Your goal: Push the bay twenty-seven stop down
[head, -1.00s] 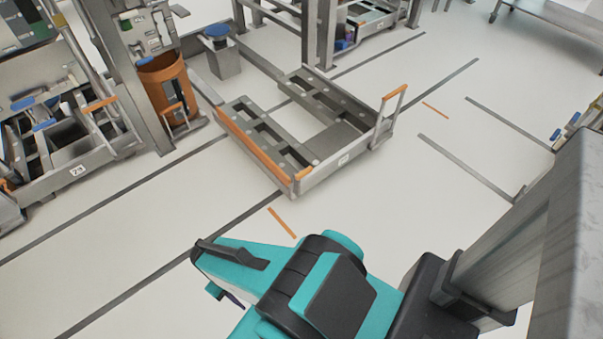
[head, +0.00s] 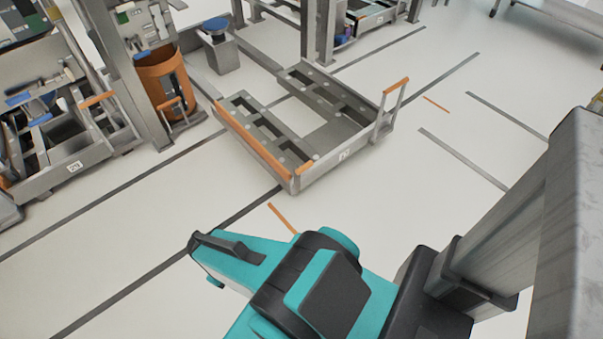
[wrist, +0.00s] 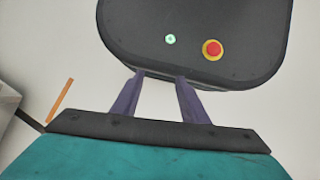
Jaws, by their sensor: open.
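In the head view, a grey low bay frame (head: 331,172) stands on the floor at centre. Which part is the stop is unclear. My gripper (wrist: 161,77) shows in the wrist view, its two purple-grey fingers apart and nothing between them. In the head view my arm hides the gripper.
In the wrist view, a dark rounded housing (wrist: 195,35) with a red button (wrist: 212,49) lies beyond the fingers; it may be mine. An orange bin (head: 165,88) and a grey post stand at the left. A labelled cart (head: 100,152) is farther left. Floor right of the bay is clear.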

